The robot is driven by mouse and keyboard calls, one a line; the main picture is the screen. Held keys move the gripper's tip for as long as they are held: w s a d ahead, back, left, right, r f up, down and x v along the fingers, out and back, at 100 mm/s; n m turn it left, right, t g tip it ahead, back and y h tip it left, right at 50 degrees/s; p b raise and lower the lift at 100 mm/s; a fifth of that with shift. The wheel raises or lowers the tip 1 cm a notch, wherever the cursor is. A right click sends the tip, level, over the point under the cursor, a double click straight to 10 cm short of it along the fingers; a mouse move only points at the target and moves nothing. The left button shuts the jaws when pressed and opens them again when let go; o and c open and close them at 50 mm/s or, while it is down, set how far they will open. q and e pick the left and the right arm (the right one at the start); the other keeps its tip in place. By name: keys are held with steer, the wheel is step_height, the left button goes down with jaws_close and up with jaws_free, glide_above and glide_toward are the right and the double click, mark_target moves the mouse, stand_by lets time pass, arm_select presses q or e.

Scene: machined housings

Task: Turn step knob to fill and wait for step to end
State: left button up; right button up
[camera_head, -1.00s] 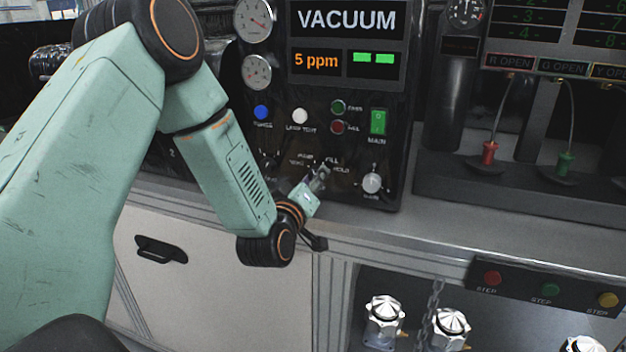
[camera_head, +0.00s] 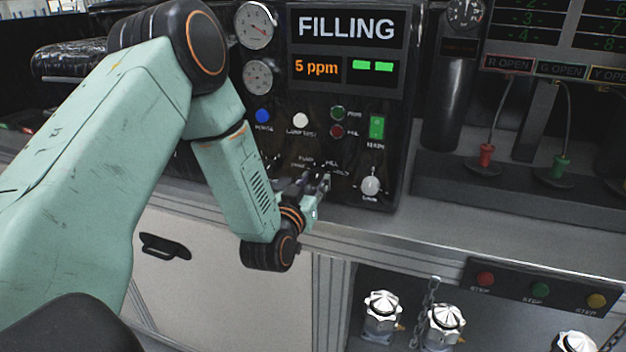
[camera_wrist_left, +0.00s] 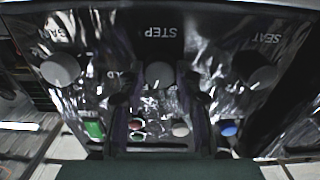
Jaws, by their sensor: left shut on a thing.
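The black control panel (camera_head: 345,130) has a display (camera_head: 347,28) reading FILLING, with 5 ppm (camera_head: 317,67) and two green bars below it. My left gripper (camera_head: 318,184) is at the lower middle of the panel, by the FILL and HOLD markings. In the left wrist view, which shows the panel upside down, the grey round step knob (camera_wrist_left: 160,75) sits under the STEP label, between the dark fingers of my left gripper (camera_wrist_left: 160,98). The gripper is shut on it. In the head view the gripper hides the knob. My right gripper is not in view.
A silver knob (camera_head: 370,186) is right of the gripper. The counter edge (camera_head: 400,240) runs below, with silver-capped fittings (camera_head: 382,312) on a lower shelf.

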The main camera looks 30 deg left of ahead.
arm_select(q)
steer(key=shift+m, duration=0.3)
steer(key=o, duration=1.2)
steer(key=shift+c, duration=0.2)
steer(key=v, duration=1.2)
